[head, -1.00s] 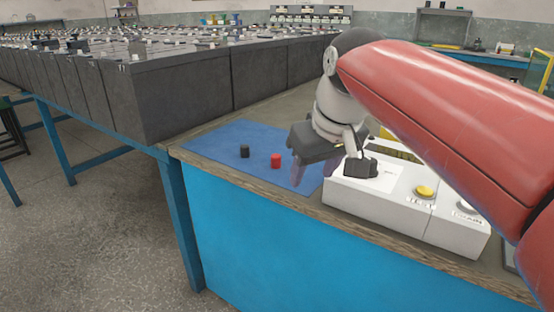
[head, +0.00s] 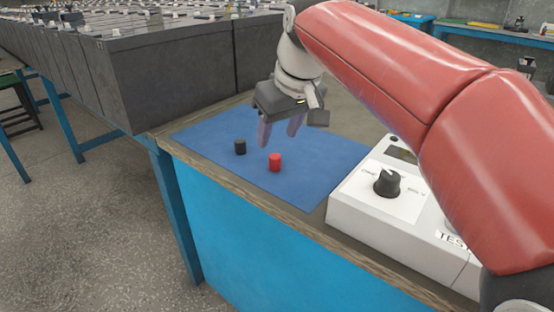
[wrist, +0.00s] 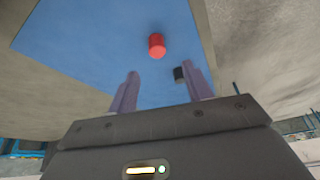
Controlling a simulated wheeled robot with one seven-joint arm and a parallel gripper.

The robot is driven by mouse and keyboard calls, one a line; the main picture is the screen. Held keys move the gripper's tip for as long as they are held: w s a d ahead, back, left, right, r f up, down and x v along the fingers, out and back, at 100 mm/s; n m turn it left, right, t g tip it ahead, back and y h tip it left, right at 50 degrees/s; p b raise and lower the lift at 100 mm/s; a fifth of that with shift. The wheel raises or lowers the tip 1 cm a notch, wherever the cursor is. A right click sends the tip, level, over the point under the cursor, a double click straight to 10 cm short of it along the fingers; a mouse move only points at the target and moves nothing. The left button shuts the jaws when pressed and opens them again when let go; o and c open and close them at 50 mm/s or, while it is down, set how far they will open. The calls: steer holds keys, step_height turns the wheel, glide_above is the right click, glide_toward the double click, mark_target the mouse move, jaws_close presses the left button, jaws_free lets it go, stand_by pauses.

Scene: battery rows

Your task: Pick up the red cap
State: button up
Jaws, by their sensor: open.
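The red cap (head: 275,162) stands upright on the blue mat (head: 325,160) in the head view. In the wrist view the red cap (wrist: 156,46) is above and between the fingertips, apart from them. A black cap (head: 240,147) stands to its left on the mat; in the wrist view the black cap (wrist: 179,74) is partly hidden by the right finger. My gripper (head: 279,138) is open and empty above the mat, just behind the red cap in the head view. Its two purple fingers (wrist: 160,82) also show in the wrist view.
A white tester box (head: 375,205) with a black knob (head: 386,183) stands right of the mat. Rows of dark batteries (head: 180,80) fill the left and back. The bench's wooden front edge (head: 250,195) runs near the mat. The mat's right part is clear.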

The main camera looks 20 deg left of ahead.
mark_target(274, 155)
steer(key=x, duration=0.3)
steer(key=b+x, duration=0.1)
steer(key=x, duration=0.1)
steer(key=shift+d+f, duration=0.15)
steer(key=shift+f, duration=0.3)
steer(key=c, duration=1)
